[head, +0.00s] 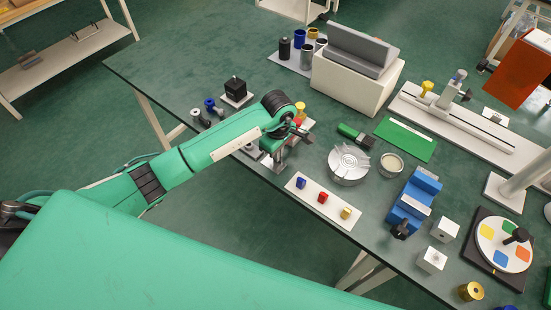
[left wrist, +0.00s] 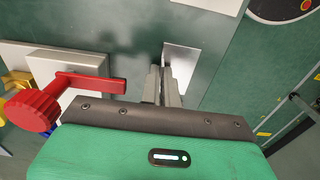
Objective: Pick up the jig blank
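My left gripper (head: 281,161) points down over the table's front edge area, just left of the white strip with coloured pieces. In the left wrist view its two grey fingers (left wrist: 164,86) stand close together with a narrow gap; I cannot tell whether they are fully shut or have something thin between them. A plain light-grey plate (left wrist: 187,60), possibly the jig blank, shows just beyond and beside the right finger, which partly hides it. I cannot tell whether they touch. My right gripper is not in view.
A red knob with a lever (left wrist: 36,108) is close left of the fingers. The white strip (head: 334,211) bears small blue, red and gold pieces. A round metal fixture (head: 348,163), blue vise (head: 414,197) and two pale cubes (head: 444,229) stand rightward. The table's front edge is near.

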